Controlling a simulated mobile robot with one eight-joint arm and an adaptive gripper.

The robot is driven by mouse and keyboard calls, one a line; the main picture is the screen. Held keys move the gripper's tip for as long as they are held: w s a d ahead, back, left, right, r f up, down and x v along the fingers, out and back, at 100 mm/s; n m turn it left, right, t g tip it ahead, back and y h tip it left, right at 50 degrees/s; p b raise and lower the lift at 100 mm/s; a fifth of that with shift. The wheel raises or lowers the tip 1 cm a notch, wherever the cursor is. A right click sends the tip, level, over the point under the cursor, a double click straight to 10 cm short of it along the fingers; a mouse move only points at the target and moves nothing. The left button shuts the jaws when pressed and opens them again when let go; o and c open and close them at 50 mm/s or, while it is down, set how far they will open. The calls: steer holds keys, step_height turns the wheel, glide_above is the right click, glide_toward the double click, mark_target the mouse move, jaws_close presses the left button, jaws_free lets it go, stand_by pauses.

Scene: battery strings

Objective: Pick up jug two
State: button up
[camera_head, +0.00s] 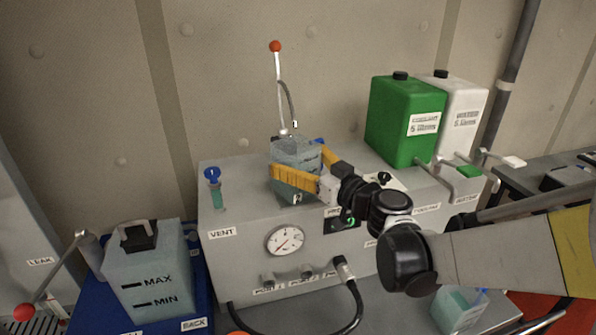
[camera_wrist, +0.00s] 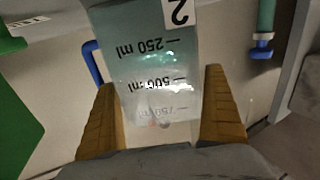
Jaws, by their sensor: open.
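Jug two (camera_head: 294,151) is a clear, grey-green jug on top of the grey machine in the head view. My gripper (camera_head: 300,164) is open, with one yellow finger on each side of the jug.
A lever with a red knob (camera_head: 275,46) rises just behind the jug. A green canister (camera_head: 403,120) and a white canister (camera_head: 465,105) stand at the right. A blue-capped vent (camera_head: 213,187) is at the left. Another jug (camera_head: 458,309) stands low in front.

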steer(key=shift+w+a, duration=0.15)
steer(key=shift+c, duration=1)
steer(key=c, duration=1.2)
steer(key=shift+r, duration=0.1)
